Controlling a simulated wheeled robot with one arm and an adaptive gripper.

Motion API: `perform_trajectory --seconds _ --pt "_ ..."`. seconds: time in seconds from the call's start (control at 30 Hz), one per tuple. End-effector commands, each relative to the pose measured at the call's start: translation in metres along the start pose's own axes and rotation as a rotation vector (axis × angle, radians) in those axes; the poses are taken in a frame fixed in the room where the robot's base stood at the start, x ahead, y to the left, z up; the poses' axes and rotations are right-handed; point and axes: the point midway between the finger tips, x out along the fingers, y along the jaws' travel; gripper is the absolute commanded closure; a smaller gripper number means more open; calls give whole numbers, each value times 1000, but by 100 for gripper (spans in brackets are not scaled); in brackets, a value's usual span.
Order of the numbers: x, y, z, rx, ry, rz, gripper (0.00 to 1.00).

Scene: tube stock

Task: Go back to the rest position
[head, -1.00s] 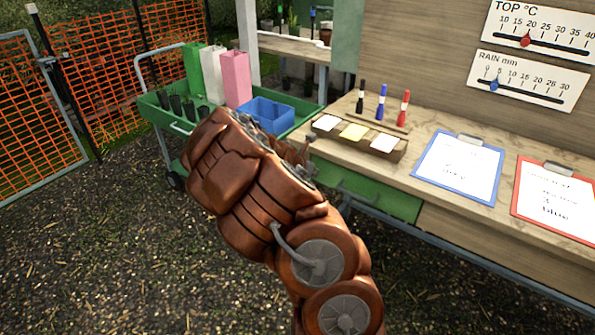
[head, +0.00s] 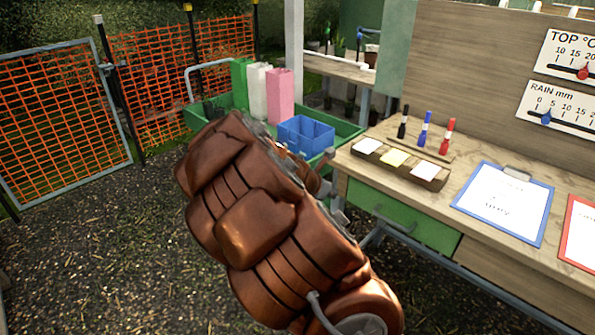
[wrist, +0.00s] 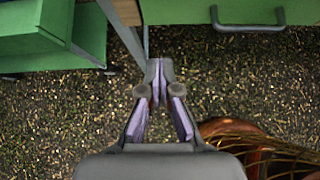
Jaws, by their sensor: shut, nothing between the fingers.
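My gripper (wrist: 159,85) shows in the wrist view, pointing down over the dark, chip-strewn ground. Its fingers come together at the tips, and nothing is between them. In the head view my copper-coloured arm fills the lower middle and hides most of the gripper. The gripper is in front of the bench and the green cart, apart from both in the wrist view.
The green cart (head: 352,130) holds a blue bin (head: 305,137) and green, white and pink containers. The wooden bench (head: 440,205) with a green drawer (head: 402,217) stands at right. An orange mesh fence (head: 60,125) is at left. Open ground (head: 95,255) lies at lower left.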

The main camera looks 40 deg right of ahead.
Motion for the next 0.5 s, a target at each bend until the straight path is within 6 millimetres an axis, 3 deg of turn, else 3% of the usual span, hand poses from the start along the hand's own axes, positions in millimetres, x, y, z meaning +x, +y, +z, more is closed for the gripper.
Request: perform_trajectory --seconds 0.27,0.37,0.5 --pt "-2 0 1 9 1 -1 100" --pt "-15 -6 4 78 9 -10 100" --pt "-53 -25 10 295 39 -41 100"
